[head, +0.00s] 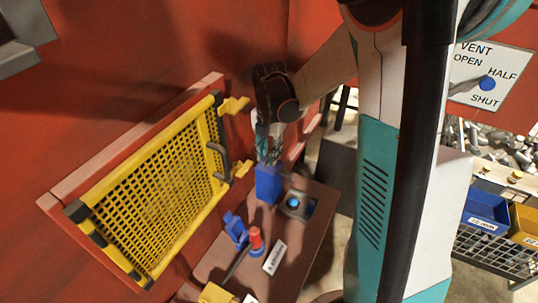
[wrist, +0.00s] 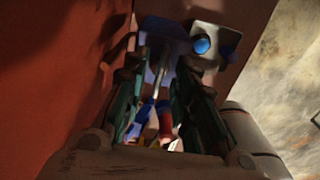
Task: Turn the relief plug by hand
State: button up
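My gripper (head: 268,160) points down over a brown ledge in the head view, just above a blue block (head: 268,184). In the wrist view my gripper (wrist: 160,95) has its fingers apart, with a gap between them. A blue piece (wrist: 163,35) and a pale metal rod (wrist: 162,65) show in that gap; I cannot tell if the fingers touch them. A red-topped fitting (head: 256,240) stands nearer on the ledge, beside a blue bracket (head: 236,228) and a white label (head: 275,257) too small to read. No part is clearly marked as the relief plug.
A grey plate with a blue round knob (head: 293,203) sits right of the block. A yellow mesh guard (head: 160,190) with a dark handle juts from the red wall at left. A VENT sign (head: 490,75) and blue and yellow bins (head: 487,207) stand at right.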

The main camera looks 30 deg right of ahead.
jog(key=shift+f, duration=0.15)
jog(key=shift+c, duration=0.2)
grip_shut()
